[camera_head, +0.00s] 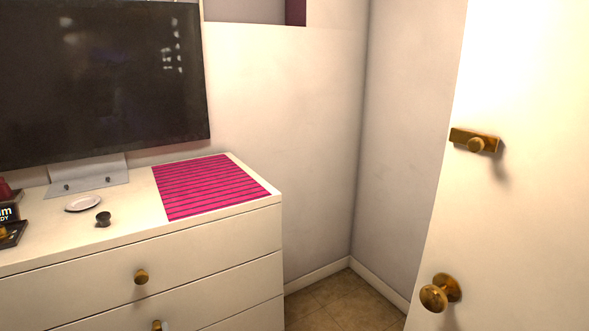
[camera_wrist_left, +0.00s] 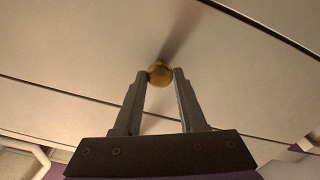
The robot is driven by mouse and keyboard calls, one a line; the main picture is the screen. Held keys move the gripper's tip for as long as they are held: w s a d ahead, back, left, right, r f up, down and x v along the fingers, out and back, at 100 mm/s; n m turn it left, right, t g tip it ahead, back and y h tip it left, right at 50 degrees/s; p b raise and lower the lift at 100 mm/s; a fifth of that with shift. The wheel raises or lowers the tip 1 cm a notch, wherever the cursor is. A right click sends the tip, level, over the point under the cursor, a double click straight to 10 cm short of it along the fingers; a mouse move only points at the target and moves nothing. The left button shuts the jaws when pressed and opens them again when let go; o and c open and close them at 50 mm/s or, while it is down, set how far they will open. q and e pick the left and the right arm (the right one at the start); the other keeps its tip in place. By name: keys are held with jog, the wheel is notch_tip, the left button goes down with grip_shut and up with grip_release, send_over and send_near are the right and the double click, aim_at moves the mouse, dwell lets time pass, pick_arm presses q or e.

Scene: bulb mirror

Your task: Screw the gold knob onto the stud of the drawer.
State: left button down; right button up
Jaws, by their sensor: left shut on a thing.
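The white chest of drawers (camera_head: 60,292) stands at the lower left in the head view. A gold knob (camera_head: 140,277) is on its top drawer. Lower down, another gold knob (camera_head: 157,326) shows at the bottom edge of the picture, with a small grey part beside it. In the left wrist view my left gripper (camera_wrist_left: 160,75) is shut on a gold knob (camera_wrist_left: 160,72), its fingertips on both sides, close to a pale drawer front (camera_wrist_left: 75,55). The stud is hidden, so I cannot tell how far the knob sits on it. My right gripper is not in view.
A dark screen (camera_head: 100,80) stands on the chest, with a pink striped mat (camera_head: 210,185), a white dish (camera_head: 83,203) and a small dark knob-shaped thing (camera_head: 103,219). A white door (camera_head: 530,220) with a brass knob (camera_head: 440,292) is at the right. Tiled floor (camera_head: 340,300) lies between.

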pick_arm(q)
jog(key=m, duration=0.4)
jog(key=shift+m, duration=0.3)
jog(key=m, duration=0.5)
jog(key=m, duration=0.5)
jog(key=shift+w, duration=0.1)
jog(key=m, duration=0.5)
jog(key=c, duration=0.8)
grip_release()
